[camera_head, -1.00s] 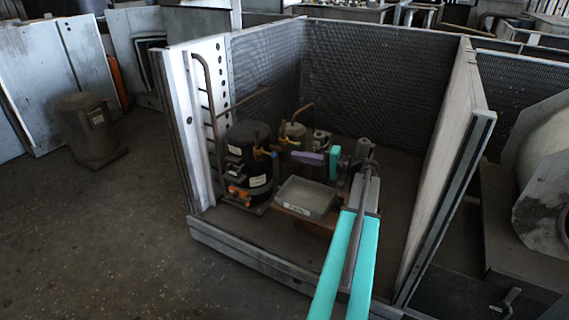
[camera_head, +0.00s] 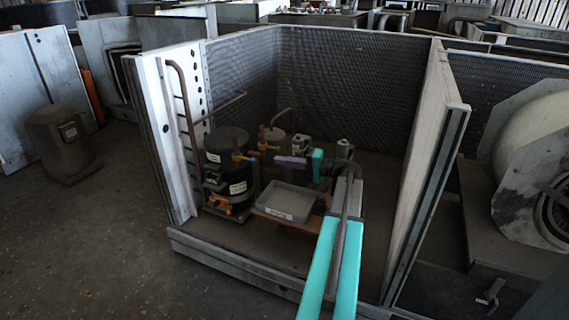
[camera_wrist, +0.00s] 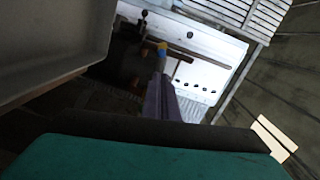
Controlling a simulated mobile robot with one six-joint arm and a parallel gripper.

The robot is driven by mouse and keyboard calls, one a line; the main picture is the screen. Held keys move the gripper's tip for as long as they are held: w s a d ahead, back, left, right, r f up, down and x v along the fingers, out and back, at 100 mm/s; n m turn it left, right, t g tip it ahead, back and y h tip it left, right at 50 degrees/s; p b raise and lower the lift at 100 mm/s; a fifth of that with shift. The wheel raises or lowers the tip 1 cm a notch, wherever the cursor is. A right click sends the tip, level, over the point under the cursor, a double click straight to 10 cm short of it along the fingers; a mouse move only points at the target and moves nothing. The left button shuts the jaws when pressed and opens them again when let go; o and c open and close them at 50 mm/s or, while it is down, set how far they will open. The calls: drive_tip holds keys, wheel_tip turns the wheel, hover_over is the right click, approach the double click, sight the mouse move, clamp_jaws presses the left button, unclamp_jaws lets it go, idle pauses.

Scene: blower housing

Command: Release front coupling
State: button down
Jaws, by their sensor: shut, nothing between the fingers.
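The front coupling, a small blue-and-yellow fitting (camera_head: 239,156), sits at the right side of the black compressor (camera_head: 228,165) in the housing. My gripper (camera_head: 277,160) has purple fingers on a teal wrist and points left toward the compressor. Its fingers are shut and empty, with a visible gap to the front coupling in the head view. The purple fingers also show in the wrist view (camera_wrist: 160,98).
A grey tray (camera_head: 310,205) lies below and in front of my gripper. A smaller canister (camera_head: 273,138) with a yellow-marked fitting stands behind the compressor. Mesh walls and a right side panel (camera_head: 425,170) enclose the space. A copper pipe (camera_head: 187,115) runs up the left post.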

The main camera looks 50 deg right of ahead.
sight(248, 159)
drive_tip(key=b+x, duration=0.2)
drive_tip(key=x, duration=0.6)
drive_tip(key=shift+s+h, duration=0.3)
drive_tip(key=shift+s, duration=0.1)
